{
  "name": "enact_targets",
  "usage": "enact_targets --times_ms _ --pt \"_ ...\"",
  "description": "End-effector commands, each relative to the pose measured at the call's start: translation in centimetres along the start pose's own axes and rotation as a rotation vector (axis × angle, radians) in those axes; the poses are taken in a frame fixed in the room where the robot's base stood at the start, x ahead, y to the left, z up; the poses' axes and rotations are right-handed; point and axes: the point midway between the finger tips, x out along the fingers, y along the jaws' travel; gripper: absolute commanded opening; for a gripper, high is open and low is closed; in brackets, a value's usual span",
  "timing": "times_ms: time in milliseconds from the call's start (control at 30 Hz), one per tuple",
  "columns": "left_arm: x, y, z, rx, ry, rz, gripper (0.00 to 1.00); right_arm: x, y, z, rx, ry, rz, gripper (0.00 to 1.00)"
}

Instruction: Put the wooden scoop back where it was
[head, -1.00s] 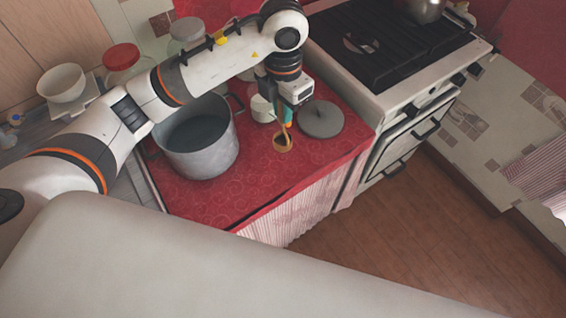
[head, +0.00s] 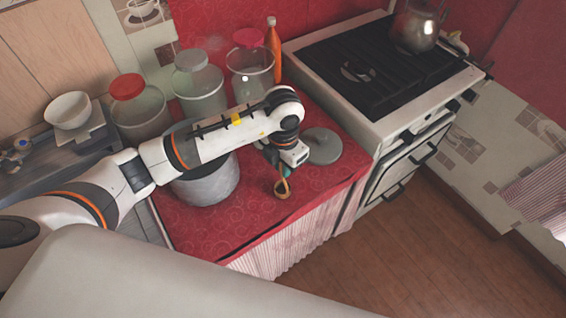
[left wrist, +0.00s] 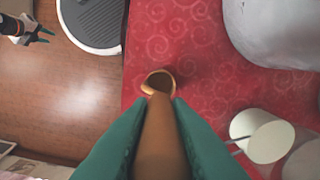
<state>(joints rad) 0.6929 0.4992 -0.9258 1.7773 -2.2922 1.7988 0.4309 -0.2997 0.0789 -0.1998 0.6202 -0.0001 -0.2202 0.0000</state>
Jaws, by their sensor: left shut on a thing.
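The wooden scoop (head: 282,189) is held by its handle in my left gripper (head: 281,172), bowl end down. The head view shows it over the red counter (head: 330,180) near its front edge. In the left wrist view the teal fingers (left wrist: 158,130) are shut on the handle, and the scoop's round bowl (left wrist: 158,82) shows beyond them against the red cloth. I cannot tell whether the bowl touches the cloth. My right gripper (left wrist: 44,36) shows small at the top left of the left wrist view, over the floor, fingers apart and empty.
A large grey pot (head: 208,186) stands left of the scoop, partly behind my arm. A white cylinder (left wrist: 262,137) shows in the wrist view. Jars (head: 200,92), an orange bottle (head: 273,52) and the stove (head: 385,60) stand behind.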

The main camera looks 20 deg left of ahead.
Motion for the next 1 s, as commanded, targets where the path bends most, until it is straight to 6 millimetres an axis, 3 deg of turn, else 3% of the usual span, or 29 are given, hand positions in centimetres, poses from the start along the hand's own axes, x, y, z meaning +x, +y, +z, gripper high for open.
enact_targets --times_ms 133,167,300,700,1000 --pt "0.5 0.0 0.0 0.000 0.000 0.000 0.00 0.5 0.0 -0.1 0.000 0.000 0.000 0.36" --pt "0.3 0.0 0.0 0.000 0.001 0.000 0.21 0.4 0.0 -0.1 0.000 0.000 0.000 0.36" --pt "0.3 0.0 0.0 0.000 0.000 0.000 0.39 0.3 0.0 -0.1 0.000 0.000 0.000 0.36" --pt "-0.7 0.0 -0.1 0.000 0.003 0.000 0.39 0.2 0.0 -0.1 0.000 0.000 0.000 0.36" --pt "-6.9 -0.1 -0.2 0.001 0.007 -0.002 0.39 1.7 0.0 -0.2 0.000 0.001 0.000 0.36"
